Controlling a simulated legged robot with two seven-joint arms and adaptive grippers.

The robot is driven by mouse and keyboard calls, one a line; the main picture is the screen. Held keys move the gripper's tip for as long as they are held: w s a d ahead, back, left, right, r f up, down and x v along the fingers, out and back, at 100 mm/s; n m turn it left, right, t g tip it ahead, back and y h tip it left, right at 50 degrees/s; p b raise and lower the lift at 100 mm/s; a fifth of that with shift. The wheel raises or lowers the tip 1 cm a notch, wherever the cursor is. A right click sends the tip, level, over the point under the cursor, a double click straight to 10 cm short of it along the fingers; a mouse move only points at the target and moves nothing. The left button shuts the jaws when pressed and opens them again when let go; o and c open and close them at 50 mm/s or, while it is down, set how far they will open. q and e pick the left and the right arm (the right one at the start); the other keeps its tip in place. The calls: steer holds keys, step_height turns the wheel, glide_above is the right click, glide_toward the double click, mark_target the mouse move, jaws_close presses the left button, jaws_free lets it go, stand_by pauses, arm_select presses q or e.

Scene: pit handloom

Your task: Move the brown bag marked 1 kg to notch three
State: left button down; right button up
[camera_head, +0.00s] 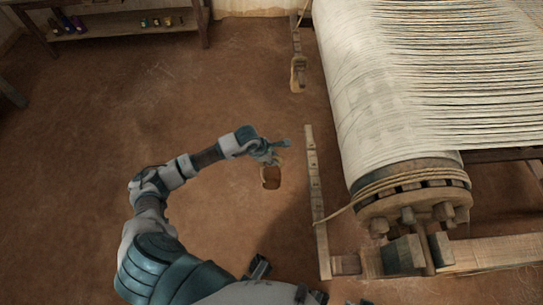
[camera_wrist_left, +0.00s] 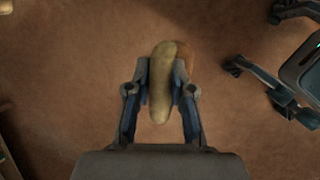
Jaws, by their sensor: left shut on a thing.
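My left gripper (camera_head: 272,156) is shut on a brown bag (camera_head: 271,178), which hangs below the fingers over the floor. In the left wrist view the gripper (camera_wrist_left: 161,88) pinches a tan, elongated part (camera_wrist_left: 161,95), with a browner part of the bag behind it. No 1 kg mark can be read. A wooden bar with notches (camera_head: 314,185) stands just right of the bag, apart from it. The notches are too small to number. My right gripper is not in view.
The loom's warp roller (camera_head: 410,180), wound with white threads, is right of the bar. A rope (camera_head: 345,207) runs from its end to the bar. A shelf (camera_head: 120,25) stands back left. The floor between is clear.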

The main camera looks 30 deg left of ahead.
arm_select(q)
steer(key=shift+s+a+r, duration=0.2)
steer(key=shift+s+a, duration=0.3)
steer(key=shift+a, duration=0.35)
steer(key=s+a+p, duration=0.1)
steer(key=s+a, duration=0.5)
steer(key=a, duration=0.4)
steer(key=shift+s+a+r+p, duration=0.25)
steer(key=shift+r+p, duration=0.1)
steer(key=shift+r, duration=0.1)
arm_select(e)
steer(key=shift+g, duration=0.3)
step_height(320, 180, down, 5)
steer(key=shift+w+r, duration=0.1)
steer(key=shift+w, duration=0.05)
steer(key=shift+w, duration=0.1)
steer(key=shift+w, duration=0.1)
